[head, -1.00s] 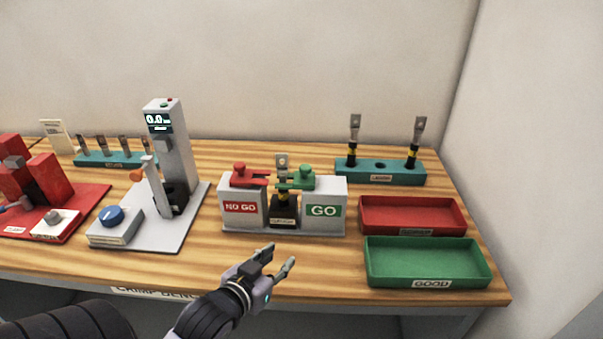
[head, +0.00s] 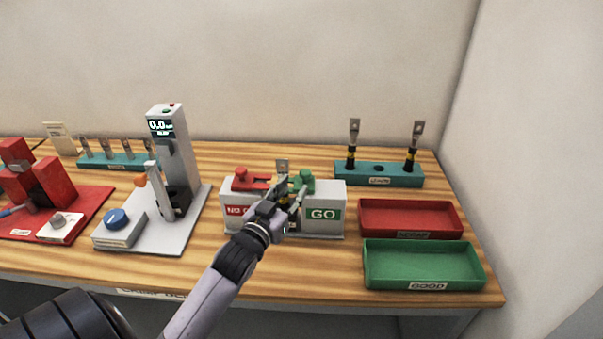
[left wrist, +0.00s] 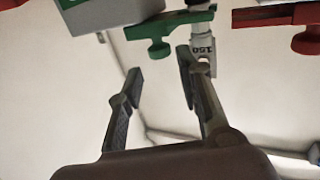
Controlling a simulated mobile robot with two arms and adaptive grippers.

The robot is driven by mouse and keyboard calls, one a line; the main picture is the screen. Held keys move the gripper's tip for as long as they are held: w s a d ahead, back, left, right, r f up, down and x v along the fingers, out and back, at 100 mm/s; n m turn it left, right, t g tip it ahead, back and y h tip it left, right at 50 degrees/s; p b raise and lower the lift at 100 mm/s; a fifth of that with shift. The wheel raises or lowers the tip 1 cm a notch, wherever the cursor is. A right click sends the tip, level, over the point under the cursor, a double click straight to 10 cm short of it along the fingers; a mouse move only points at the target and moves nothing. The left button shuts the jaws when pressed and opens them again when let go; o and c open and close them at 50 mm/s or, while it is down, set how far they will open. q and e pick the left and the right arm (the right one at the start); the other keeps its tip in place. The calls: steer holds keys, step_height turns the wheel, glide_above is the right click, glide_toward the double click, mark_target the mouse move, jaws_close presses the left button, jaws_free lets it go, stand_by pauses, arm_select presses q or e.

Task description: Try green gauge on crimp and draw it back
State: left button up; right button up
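The green gauge (head: 303,182) with its round knob sits on the grey GO block (head: 323,216). In the left wrist view the green gauge (left wrist: 172,24) appears as a bar with its knob near the level of my fingertips. The crimp's lug (head: 282,166) stands upright between the two blocks; a pale part marked 150 (left wrist: 203,50) shows beside the green bar. My left gripper (head: 290,192) is open in front of the fixture, hiding much of the crimp's stand. The wrist view shows its open fingers (left wrist: 158,64) apart; whether they touch the knob is unclear.
The red gauge (head: 241,180) sits on the NO GO block at left. A red tray (head: 411,234) and a green GOOD tray (head: 424,285) lie at right. A teal rack (head: 379,174) holds two lugs. A grey tester (head: 175,155) stands left.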

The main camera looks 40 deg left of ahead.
mark_target(304, 177)
arm_select(q)
steer(key=w, duration=0.3)
steer(key=w+a+p, duration=0.1)
steer(key=w, duration=0.1)
steer(key=shift+w, duration=0.35)
steer(key=shift+c, duration=0.3)
jaws_close()
steer(key=shift+d, duration=0.15)
